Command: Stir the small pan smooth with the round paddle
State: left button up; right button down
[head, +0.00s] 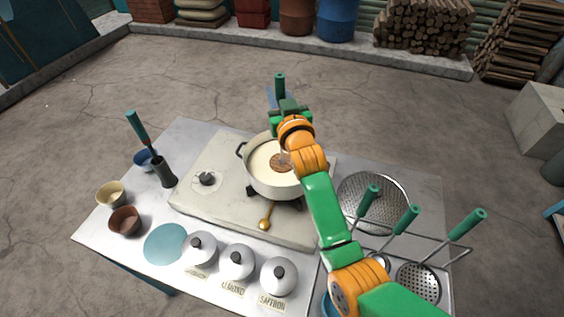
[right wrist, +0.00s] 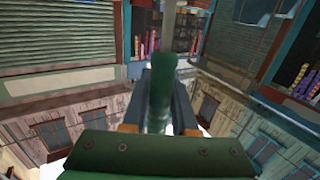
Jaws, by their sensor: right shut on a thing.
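The small pan (head: 258,185) is white and round, stands on the pale stove slab and holds cream-coloured milk. The round paddle (head: 281,162) shows as a brown perforated disc inside the pan, at the milk's surface; how deep it sits I cannot tell. My right gripper (head: 281,106) is above the far side of the pan, shut on the paddle's green handle (head: 280,84), whose end sticks up past it. In the right wrist view the green handle (right wrist: 160,90) stands between the fingers. My arm hides part of the pan's right side. My left gripper is out of view.
A gold spoon (head: 265,223) lies in front of the pan. Lidded pots (head: 236,262) line the front edge. A large strainer (head: 373,196) and green-handled skimmers (head: 419,281) are at right. Bowls (head: 125,221) and a holder with a green-handled tool (head: 163,172) stand at left.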

aim_at(277, 75)
jog(key=shift+s+a+f, duration=0.2)
jog(key=shift+a+f, duration=0.05)
notch_tip(277, 75, up, 6)
jog(key=p, duration=0.3)
jog(key=shift+d, duration=0.1)
jog(key=shift+r, duration=1.4)
jog(key=shift+w, duration=0.1)
jog(key=shift+r, duration=0.75)
jog(key=shift+d, duration=0.1)
